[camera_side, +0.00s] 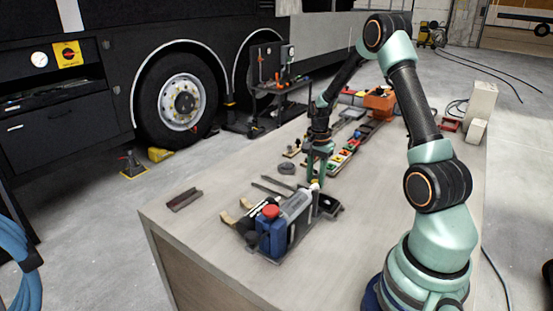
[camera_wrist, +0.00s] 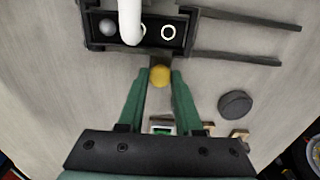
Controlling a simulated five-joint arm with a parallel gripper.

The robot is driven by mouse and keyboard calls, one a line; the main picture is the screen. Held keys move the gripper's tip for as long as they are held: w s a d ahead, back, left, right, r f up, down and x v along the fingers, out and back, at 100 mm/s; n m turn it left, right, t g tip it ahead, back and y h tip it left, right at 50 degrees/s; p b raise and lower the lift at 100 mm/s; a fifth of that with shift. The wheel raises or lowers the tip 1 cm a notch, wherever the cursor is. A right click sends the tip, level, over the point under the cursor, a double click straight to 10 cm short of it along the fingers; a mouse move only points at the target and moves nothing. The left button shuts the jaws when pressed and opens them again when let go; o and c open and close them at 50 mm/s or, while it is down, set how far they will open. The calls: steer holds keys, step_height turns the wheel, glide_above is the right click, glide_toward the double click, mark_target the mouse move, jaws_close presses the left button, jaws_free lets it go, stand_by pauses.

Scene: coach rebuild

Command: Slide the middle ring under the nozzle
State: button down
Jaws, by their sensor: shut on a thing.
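My gripper (camera_wrist: 160,82) is shut on a yellow ball-shaped knob (camera_wrist: 160,75), just below a black tray (camera_wrist: 182,42) in the wrist view. A dark bar beside the knob seems to join it to the tray. A white nozzle (camera_wrist: 130,20) comes down over the tray. A pale ring (camera_wrist: 168,32) lies in the tray right of the nozzle. Another pale rim shows at the nozzle's right edge, mostly hidden. A grey round piece (camera_wrist: 107,27) lies at the left. In the side view my gripper (camera_side: 316,180) is low at the tray (camera_side: 329,207); the rings cannot be made out.
A dark disc (camera_wrist: 235,104) lies nearby. Coloured parts (camera_side: 345,155) line the bench behind. The bench's front left is mostly bare.

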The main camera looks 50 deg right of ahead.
steer(key=shift+w+r, duration=0.1)
steer(key=c, duration=0.6)
jaws_free()
step_height(320, 180, up, 12)
steer(key=a+r+n+t, duration=0.2)
steer(key=a+r+n, duration=0.6)
steer(key=a, duration=0.6)
steer(key=s+a+n+t, duration=0.1)
steer(key=s+a+n, duration=0.1)
steer(key=a+n, duration=0.1)
steer(key=s+a+r+n+t, duration=0.1)
steer(key=s+a+n, duration=0.1)
steer(key=a+n, duration=0.1)
steer(key=s+a+n+t, duration=0.1)
steer(key=s+a+n, duration=0.1)
steer(key=a+n, duration=0.2)
steer(key=shift+s+a+r+t, duration=0.15)
steer(key=shift+a, duration=0.25)
steer(key=shift+s+a+r+t, duration=0.1)
steer(key=shift+s+a+t, duration=0.05)
steer(key=shift+a, duration=0.2)
